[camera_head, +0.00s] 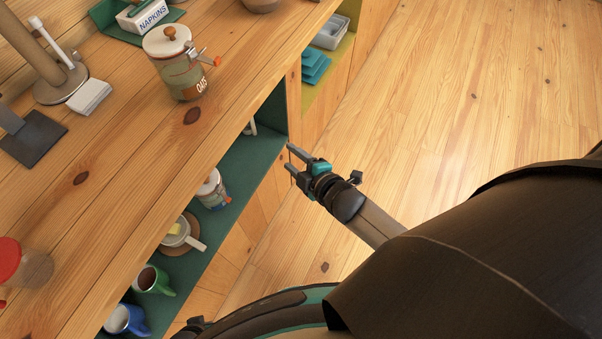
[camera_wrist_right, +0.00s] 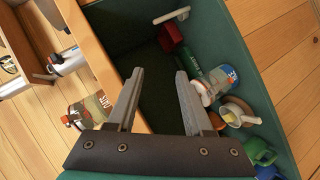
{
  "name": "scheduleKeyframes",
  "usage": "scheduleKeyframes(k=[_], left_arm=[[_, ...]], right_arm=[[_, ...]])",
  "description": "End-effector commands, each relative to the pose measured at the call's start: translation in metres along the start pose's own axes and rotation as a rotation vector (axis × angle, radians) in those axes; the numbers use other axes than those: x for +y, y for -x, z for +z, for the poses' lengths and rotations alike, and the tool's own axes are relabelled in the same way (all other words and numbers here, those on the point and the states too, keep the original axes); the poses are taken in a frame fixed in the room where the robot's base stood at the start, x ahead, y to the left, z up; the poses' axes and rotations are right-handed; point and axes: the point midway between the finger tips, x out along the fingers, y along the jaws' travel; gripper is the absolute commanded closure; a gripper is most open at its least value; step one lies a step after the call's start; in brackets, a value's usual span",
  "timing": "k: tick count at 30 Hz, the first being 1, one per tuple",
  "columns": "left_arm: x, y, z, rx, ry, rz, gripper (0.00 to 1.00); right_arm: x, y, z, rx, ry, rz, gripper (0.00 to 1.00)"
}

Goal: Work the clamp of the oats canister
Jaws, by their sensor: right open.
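The oats canister (camera_head: 184,72) stands upright on the wooden counter, with a pale lid, a brown knob and a label reading OATS. Its clamp (camera_head: 205,57), a metal wire with an orange-red tip, is on the canister's right side; I cannot tell whether it is fastened. In the right wrist view the canister (camera_wrist_right: 93,108) is left of the fingers, partly hidden by one. My right gripper (camera_head: 290,158) is open and empty, beyond the counter's front edge and apart from the canister. Its two fingers (camera_wrist_right: 160,73) point toward the green shelf.
Below the counter, a green shelf (camera_head: 250,165) holds a second canister (camera_head: 213,191), a pot (camera_head: 180,232) and green and blue mugs. A napkin box (camera_head: 143,14) and a stand (camera_head: 60,82) are on the counter. The floor (camera_head: 470,90) on the right is clear.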

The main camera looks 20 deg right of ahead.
Motion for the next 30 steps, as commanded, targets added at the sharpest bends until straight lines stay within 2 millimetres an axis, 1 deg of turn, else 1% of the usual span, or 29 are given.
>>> scheduleKeyframes(k=[1, 4, 7, 11, 26, 29, 30], left_arm=[[0.000, -0.001, 0.000, 0.000, 0.000, 0.000, 1.00], [0.000, -0.002, 0.001, 0.000, 0.000, 0.000, 1.00], [0.000, -0.003, 0.001, 0.000, 0.000, 0.000, 1.00], [0.000, -0.004, 0.001, 0.000, 0.000, 0.000, 1.00], [0.000, -0.003, 0.001, 0.000, 0.000, 0.000, 1.00], [0.001, -0.001, 0.002, -0.003, 0.000, 0.001, 1.00], [0.001, 0.001, 0.004, -0.005, 0.000, 0.002, 1.00]], right_arm=[[-0.009, 0.000, 0.005, -0.012, -0.020, -0.016, 0.49], [-0.021, 0.000, 0.013, -0.031, -0.052, -0.039, 0.49], [-0.030, 0.000, 0.018, -0.045, -0.076, -0.056, 0.49], [-0.036, 0.000, 0.021, -0.056, -0.093, -0.068, 0.49], [-0.037, 0.001, 0.022, -0.058, -0.097, -0.071, 0.47], [-0.031, 0.001, 0.020, -0.069, -0.115, -0.073, 0.47], [-0.026, 0.002, 0.019, -0.080, -0.133, -0.077, 0.47]])
